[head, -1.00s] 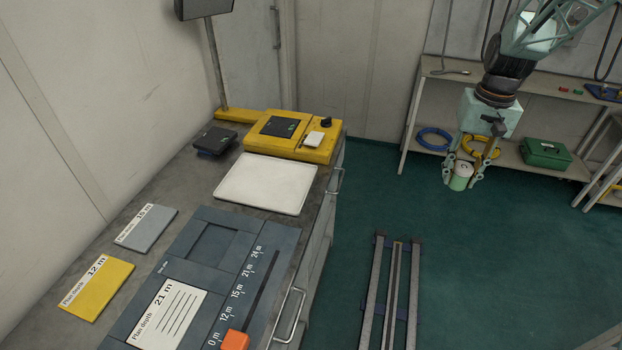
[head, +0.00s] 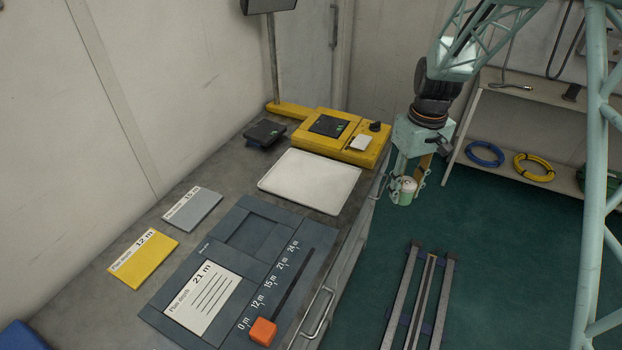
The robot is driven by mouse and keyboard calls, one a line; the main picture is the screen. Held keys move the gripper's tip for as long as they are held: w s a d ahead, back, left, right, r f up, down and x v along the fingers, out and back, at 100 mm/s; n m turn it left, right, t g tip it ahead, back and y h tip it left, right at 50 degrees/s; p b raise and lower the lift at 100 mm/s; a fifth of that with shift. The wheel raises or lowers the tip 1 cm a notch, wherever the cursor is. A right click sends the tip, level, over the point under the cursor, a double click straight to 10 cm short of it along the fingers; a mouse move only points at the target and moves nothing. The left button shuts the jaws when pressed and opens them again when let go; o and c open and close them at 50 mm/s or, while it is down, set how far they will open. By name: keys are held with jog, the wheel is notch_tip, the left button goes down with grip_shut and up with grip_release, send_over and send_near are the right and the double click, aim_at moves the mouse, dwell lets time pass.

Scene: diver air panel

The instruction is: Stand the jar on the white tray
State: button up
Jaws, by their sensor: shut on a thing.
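The white tray (head: 310,180) lies flat on the grey bench top, in front of a yellow instrument box, and is empty. My gripper (head: 404,190) is shut on the jar (head: 405,187), a small pale green container with a light lid. It holds the jar roughly upright, to the right of the tray and apart from it, beside the bench's right edge. The fingers hide part of the jar's sides.
The yellow box (head: 364,143) stands just behind the tray, and a small black device (head: 264,132) sits to its left. A dark depth panel (head: 228,262) with an orange slider (head: 263,331) lies nearer. Metal handles (head: 319,312) stick out from the bench front.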

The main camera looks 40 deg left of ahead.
jog(key=s+a+f+n, duration=0.1)
jog(key=s+a+n, duration=0.1)
jog(key=s+a, duration=0.3)
jog(key=s+a+f+n+p, duration=0.1)
jog(key=s+a+n, duration=0.1)
jog(key=s+a, duration=0.3)
jog(key=s+a+f+n, duration=0.1)
jog(key=s+a+n, duration=0.1)
jog(key=s+a, duration=0.3)
jog(key=shift+s+f+n, duration=0.1)
jog(key=shift+f+n, duration=0.05)
jog(key=shift+n, duration=0.25)
jog(key=w+a, duration=0.3)
jog(key=w, duration=0.1)
jog(key=w+a+f, duration=0.1)
jog(key=w+a, duration=0.2)
jog(key=w, duration=0.1)
jog(key=w+a, duration=0.3)
jog(key=w, duration=0.1)
jog(key=shift+a+f+p, duration=0.2)
jog(key=shift+a+p, duration=0.15)
jog(key=shift+p, duration=0.05)
jog(key=shift+w+a, duration=0.15)
jog(key=shift+a, duration=0.05)
jog(key=shift+f, duration=1.8)
jog(key=shift+f, duration=0.1)
